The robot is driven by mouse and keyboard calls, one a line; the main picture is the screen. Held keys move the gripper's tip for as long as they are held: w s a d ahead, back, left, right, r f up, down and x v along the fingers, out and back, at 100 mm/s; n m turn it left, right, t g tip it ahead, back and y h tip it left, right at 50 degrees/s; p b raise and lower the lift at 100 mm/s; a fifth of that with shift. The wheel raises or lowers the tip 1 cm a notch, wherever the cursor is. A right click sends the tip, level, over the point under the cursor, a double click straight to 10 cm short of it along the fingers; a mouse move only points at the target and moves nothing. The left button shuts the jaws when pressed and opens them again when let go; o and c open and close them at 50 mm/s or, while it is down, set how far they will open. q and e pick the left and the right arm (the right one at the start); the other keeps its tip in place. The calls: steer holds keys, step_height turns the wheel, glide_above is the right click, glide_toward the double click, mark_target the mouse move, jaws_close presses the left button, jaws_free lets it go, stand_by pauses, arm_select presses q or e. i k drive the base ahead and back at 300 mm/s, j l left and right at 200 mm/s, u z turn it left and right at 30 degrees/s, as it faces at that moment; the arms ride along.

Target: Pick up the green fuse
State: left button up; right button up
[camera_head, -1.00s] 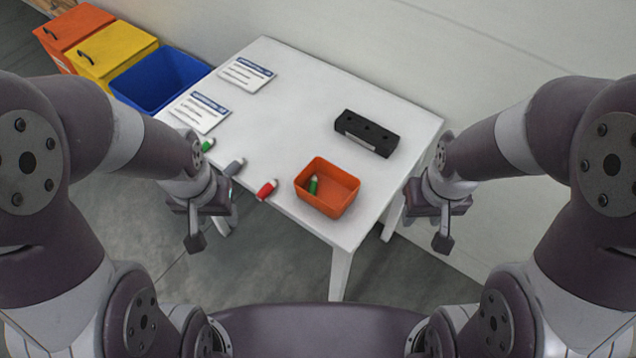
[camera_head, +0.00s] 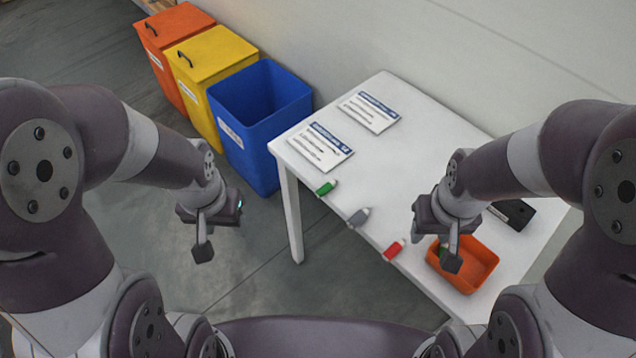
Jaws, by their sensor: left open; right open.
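A green fuse (camera_head: 326,188) with a pale end lies near the front edge of the white table (camera_head: 415,170), at its left end. Another green piece (camera_head: 444,243) shows in the orange tray (camera_head: 478,277), partly hidden behind my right gripper. My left gripper (camera_head: 203,245) is open and empty, off the table to the left of the fuses. My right gripper (camera_head: 451,255) is open and appears in front of the tray's left side; I cannot tell its height above it.
A grey fuse (camera_head: 358,217) and a red fuse (camera_head: 394,249) lie along the front edge. Two printed sheets (camera_head: 320,147) lie behind. A black block (camera_head: 513,213) is partly hidden by my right arm. Blue (camera_head: 262,105), yellow (camera_head: 212,55) and orange (camera_head: 175,30) bins stand left.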

mark_target(322, 191)
steer(key=j+z, duration=0.3)
steer(key=k+j+z, duration=0.3)
steer(key=j, duration=0.15)
steer(key=j+z, duration=0.4)
steer(key=z, duration=4)
steer(key=l+u, duration=0.1)
steer(key=u, duration=4.05)
steer(key=i+j+z, duration=0.2)
steer(key=z, duration=0.2)
steer(key=i+j+z, duration=0.15)
steer(key=j+z, duration=0.25)
steer(key=i+j+z, duration=0.15)
steer(key=j+z, duration=0.25)
steer(key=l, duration=0.1)
